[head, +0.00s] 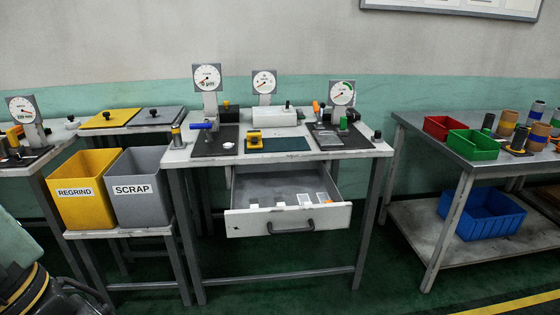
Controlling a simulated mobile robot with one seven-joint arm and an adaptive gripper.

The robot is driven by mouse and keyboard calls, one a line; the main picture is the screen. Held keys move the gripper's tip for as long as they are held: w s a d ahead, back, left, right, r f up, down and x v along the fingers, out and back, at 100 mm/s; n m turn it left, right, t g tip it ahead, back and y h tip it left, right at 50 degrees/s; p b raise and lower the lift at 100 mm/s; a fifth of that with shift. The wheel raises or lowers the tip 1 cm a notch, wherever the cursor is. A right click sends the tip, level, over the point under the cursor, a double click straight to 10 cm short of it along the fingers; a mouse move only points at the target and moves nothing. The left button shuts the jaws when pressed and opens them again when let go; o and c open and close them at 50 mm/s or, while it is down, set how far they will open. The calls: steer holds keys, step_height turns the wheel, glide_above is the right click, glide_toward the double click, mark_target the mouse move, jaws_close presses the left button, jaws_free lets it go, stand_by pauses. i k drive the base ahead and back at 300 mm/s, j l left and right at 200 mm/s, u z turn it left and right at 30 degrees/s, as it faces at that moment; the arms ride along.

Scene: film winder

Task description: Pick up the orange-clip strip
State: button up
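The white drawer (290,222) of the middle bench stands open. Several small pieces with pale ends lie in a row inside it, near its front. One of them, toward the right, shows a small orange patch and looks like the orange-clip strip (308,198). It is too small to make out its full shape. Pale pieces lie to its left (280,204) and right (323,197). No gripper fingers show in the head view, so my gripper's state is not visible.
The middle bench top holds dial gauges (207,79), dark mats and small tools. A yellow REGRIND bin (82,190) and a grey SCRAP bin (139,188) stand left of the drawer. A metal table (455,150) with trays stands right. Green floor lies open in front.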

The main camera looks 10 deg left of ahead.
mark_target(323, 198)
steer(key=i+l+u, duration=0.1)
steer(key=u, duration=0.35)
steer(key=l+u, duration=0.15)
steer(key=u, duration=0.25)
steer(key=i+l+u, duration=0.2)
steer(key=l, duration=0.15)
steer(key=l+u, duration=0.2)
steer(key=l, duration=0.2)
steer(key=i+l+u, duration=0.2)
steer(key=l, duration=0.2)
steer(key=k+l+u, duration=0.1)
steer(key=l+u, duration=0.15)
steer(key=l, duration=3.05)
steer(key=i+u, duration=0.05)
